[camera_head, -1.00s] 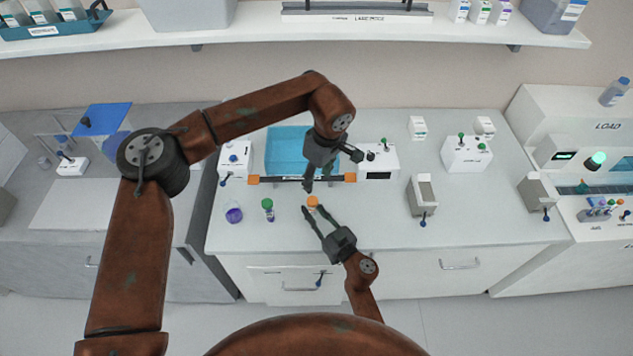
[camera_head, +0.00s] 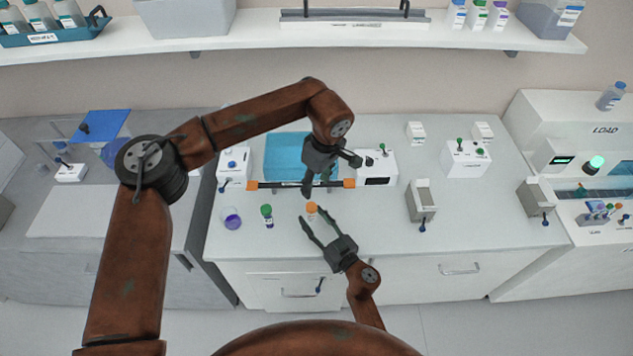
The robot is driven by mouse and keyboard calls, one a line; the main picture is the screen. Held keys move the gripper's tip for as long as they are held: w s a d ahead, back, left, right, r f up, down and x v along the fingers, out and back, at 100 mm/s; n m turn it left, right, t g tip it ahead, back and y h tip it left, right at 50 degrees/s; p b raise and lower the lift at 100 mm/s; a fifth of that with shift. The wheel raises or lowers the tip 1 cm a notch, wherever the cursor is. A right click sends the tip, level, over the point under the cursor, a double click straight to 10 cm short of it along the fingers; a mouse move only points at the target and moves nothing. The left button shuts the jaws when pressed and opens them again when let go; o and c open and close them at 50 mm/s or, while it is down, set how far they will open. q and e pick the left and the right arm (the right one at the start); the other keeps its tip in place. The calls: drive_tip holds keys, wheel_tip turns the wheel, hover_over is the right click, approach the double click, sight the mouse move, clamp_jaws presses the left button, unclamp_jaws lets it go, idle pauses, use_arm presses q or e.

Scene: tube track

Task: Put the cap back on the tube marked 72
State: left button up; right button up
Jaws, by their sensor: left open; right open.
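A small tube with an orange cap (camera_head: 311,207) stands on the white bench, just beyond my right gripper's fingertips. Its marking is too small to read, and I cannot tell whether the cap is fully seated. My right gripper (camera_head: 313,216) is open and empty on the near side of it. My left gripper (camera_head: 330,176) is open above the bench, behind the orange cap and in front of the blue bin. A green-capped tube (camera_head: 267,215) stands upright to the left. No number 72 is legible in this view.
A purple round vessel (camera_head: 232,219) stands left of the green-capped tube. A dark bar with orange ends (camera_head: 270,185) lies before the blue bin (camera_head: 282,152). White devices (camera_head: 378,168) stand to its right. The bench front right of my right gripper is clear.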

drive_tip(key=v, duration=1.1)
